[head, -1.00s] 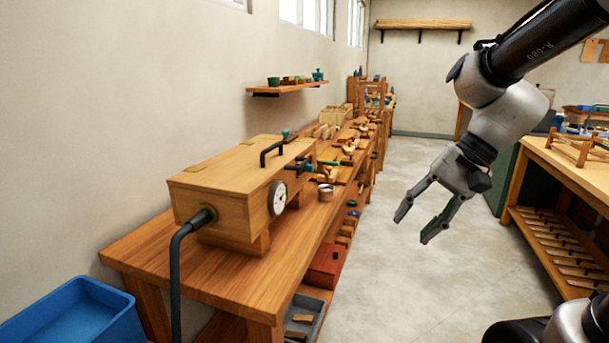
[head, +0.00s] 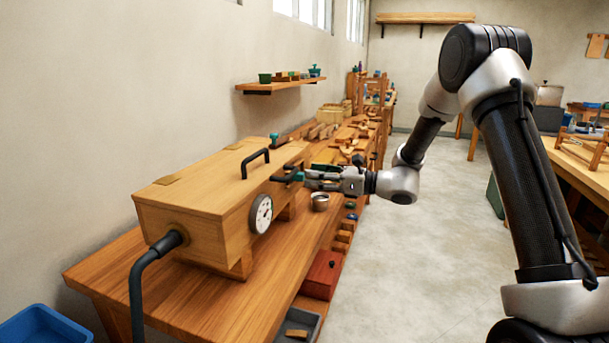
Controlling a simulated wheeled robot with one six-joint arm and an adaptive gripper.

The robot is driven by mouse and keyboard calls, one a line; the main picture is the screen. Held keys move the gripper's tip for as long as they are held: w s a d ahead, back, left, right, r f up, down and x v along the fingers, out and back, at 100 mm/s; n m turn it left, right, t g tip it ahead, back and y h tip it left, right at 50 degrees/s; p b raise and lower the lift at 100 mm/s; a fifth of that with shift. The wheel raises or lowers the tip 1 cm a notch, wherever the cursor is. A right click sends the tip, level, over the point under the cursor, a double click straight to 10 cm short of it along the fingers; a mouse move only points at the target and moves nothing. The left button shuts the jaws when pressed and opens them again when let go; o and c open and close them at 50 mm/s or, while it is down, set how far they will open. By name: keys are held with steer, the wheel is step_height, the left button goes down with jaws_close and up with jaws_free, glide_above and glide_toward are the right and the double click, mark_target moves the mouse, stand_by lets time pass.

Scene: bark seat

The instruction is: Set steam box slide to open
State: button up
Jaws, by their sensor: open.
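The steam box (head: 204,220) is a long wooden box on the bench, with a black lid handle (head: 256,162), a round white gauge (head: 261,214) and a black hose at its near end. A dark slide handle with a green tip (head: 293,177) sticks out from its right side toward the far end. My gripper (head: 308,180) is open, pointing left, with its fingertips right at that green tip. I cannot tell whether the fingers touch it or surround it. A second green knob (head: 274,138) stands behind the box's far end.
A metal cup (head: 320,201) stands on the wooden bench (head: 185,292) just below my gripper. Wooden parts and tools lie farther along the bench. A red box (head: 322,275) sits below.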

mark_target(297, 176)
steer(key=shift+x, duration=1.9)
steer(key=shift+c, duration=0.2)
jaws_close()
